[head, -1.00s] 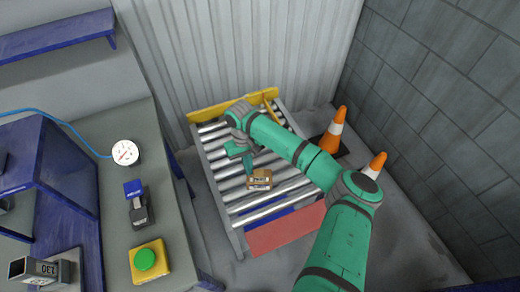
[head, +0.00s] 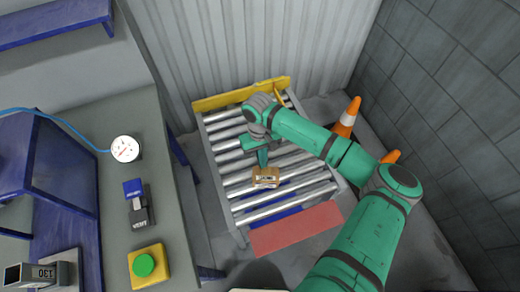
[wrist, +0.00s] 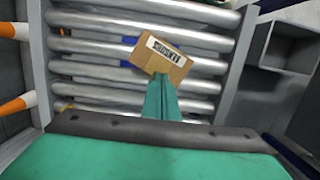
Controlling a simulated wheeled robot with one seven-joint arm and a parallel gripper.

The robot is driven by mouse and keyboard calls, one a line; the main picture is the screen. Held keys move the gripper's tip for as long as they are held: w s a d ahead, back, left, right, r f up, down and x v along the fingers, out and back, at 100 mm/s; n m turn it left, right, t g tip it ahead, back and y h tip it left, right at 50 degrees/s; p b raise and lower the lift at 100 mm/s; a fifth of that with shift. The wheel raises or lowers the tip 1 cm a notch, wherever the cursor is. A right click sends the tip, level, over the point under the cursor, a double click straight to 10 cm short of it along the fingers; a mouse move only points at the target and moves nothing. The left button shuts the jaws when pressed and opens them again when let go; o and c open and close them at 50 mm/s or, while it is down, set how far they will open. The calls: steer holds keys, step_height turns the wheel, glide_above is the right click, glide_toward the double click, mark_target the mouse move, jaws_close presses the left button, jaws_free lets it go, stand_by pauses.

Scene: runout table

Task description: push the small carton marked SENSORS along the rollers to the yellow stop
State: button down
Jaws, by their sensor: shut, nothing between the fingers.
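The small brown carton (head: 265,177) lies on the rollers (head: 285,190), toward their near half in the head view. In the wrist view the carton (wrist: 160,55) sits askew, its white label reading SENSORS upside down. The yellow stop (head: 240,95) is a bar across the far end of the rollers. My gripper (head: 262,160) is shut and empty, pointing down on the stop side of the carton. In the wrist view my fingertips (wrist: 162,80) overlap the carton's lower edge; I cannot tell whether they touch it.
A red panel (head: 297,228) lies at the near end of the rollers. Orange cones (head: 346,117) stand on the right by the block wall. A bench (head: 170,215) with a gauge (head: 125,149) and a green button (head: 144,265) is on the left. The rollers between gripper and stop look clear.

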mark_target(268, 177)
steer(key=s+d, duration=0.1)
steer(key=s, duration=0.1)
steer(key=s+d, duration=0.1)
steer(key=s, duration=0.1)
steer(key=shift+d, duration=0.1)
steer(key=shift+w+f, duration=0.1)
steer(key=shift+f, duration=0.75)
steer(key=shift+w+f, duration=0.1)
